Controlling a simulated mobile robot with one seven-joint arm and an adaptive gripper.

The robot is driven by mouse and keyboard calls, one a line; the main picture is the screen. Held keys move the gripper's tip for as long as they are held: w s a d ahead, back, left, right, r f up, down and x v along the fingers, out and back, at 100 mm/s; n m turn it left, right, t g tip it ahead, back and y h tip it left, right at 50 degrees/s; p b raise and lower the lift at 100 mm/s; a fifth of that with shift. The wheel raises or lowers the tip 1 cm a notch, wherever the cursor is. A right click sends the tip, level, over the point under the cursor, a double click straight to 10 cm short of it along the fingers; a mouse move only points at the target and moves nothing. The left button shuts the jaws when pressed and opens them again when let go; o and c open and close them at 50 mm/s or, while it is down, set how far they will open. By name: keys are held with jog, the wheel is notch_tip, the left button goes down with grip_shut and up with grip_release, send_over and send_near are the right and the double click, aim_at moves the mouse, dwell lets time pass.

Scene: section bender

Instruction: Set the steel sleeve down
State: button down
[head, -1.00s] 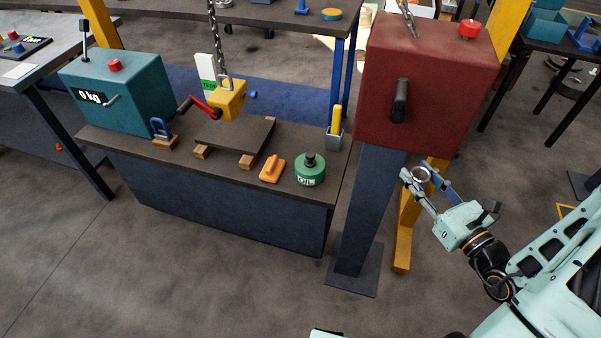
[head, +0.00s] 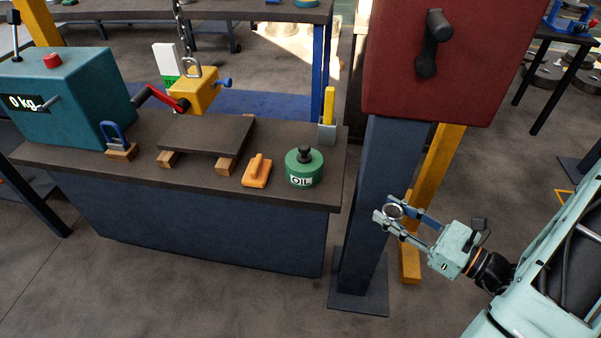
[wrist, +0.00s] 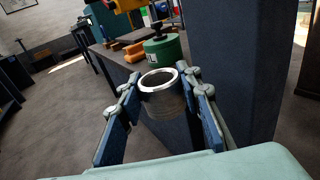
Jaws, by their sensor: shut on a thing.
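The steel sleeve (head: 393,212) is a short, shiny open ring held between the fingertips of my gripper (head: 396,215). In the wrist view the sleeve (wrist: 161,90) is upright, its round mouth facing up, with a finger of my gripper (wrist: 162,97) on each side. The gripper is shut on it. It is held in the air in front of the dark blue post, to the right of the workbench (head: 334,160) and apart from it. The sleeve's lower part shows against the dark bench side in the wrist view.
On the bench are a green oil can (head: 304,170), an orange float-like block (head: 257,172), a dark plate (head: 207,136) on wooden blocks and a teal scale box (head: 70,95). A yellow hoist block (head: 194,95) hangs above. The red box (head: 440,60) on its post (head: 375,200) stands close by.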

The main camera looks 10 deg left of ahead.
jog(key=b, duration=0.3)
send_near(317, 177)
jog(key=w+a+r, duration=0.2)
jog(key=a, duration=0.1)
jog(key=w+a+r, duration=0.1)
jog(key=shift+w+a+r, duration=0.1)
jog(key=shift+w+a, duration=0.05)
jog(key=shift+a, duration=0.25)
jog(key=f, duration=0.1)
jog(key=f+b, duration=0.1)
jog(key=f, duration=0.1)
jog(key=shift+w+a+f+b, duration=0.2)
jog(key=shift+f+b, duration=0.1)
jog(key=c, duration=1.8)
grip_release()
jog(key=shift+f, duration=0.2)
jog(key=shift+c, duration=0.2)
jog(key=shift+o, duration=0.9)
jog(key=shift+r, duration=0.1)
